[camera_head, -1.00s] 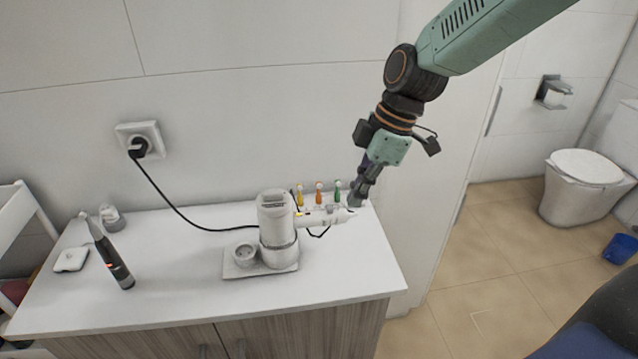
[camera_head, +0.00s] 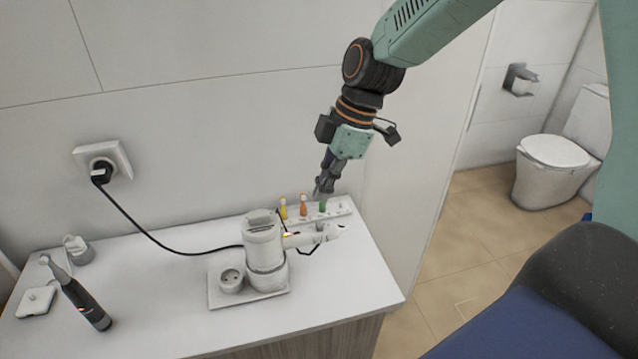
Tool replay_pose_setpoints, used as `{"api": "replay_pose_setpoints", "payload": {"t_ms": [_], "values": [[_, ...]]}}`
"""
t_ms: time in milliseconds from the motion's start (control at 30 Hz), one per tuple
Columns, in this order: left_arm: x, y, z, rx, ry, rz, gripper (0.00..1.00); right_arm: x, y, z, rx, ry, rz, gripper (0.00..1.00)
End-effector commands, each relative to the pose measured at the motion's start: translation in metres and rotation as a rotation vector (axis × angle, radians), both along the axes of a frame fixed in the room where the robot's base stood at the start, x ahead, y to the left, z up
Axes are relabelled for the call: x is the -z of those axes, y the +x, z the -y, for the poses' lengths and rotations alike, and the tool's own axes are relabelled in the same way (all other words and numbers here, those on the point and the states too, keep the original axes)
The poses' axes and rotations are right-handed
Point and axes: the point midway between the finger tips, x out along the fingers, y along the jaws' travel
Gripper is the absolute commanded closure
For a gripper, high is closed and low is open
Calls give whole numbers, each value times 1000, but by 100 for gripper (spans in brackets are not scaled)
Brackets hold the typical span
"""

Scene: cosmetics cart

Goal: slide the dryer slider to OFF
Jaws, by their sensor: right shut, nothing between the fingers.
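The white hair dryer (camera_head: 264,248) stands in its holder on the cabinet top, with its handle (camera_head: 322,236) pointing right. A small yellow-orange light shows where the handle meets the body. The slider itself is too small to make out. My right gripper (camera_head: 319,198) is shut and empty, pointing down just behind and above the handle, close to the green-topped item. I cannot tell whether it touches the handle. My left gripper is not in view.
A white rack (camera_head: 345,205) with several small coloured items stands behind the handle. A black cord runs from the wall socket (camera_head: 104,160) to the dryer. The cabinet top (camera_head: 345,285) right of the dryer is clear.

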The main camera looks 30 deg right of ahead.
Motion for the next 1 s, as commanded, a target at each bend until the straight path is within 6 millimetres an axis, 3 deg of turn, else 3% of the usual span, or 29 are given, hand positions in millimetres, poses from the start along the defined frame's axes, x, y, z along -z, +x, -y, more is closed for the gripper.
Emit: {"api": "replay_pose_setpoints", "payload": {"t_ms": [200,400,1000], "values": [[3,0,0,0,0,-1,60,40,2,-13,-1,-2,-6,100],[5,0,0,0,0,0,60,62,6,-21,-1,-1,-2,100],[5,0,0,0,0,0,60,68,9,-24,0,0,0,100]]}}
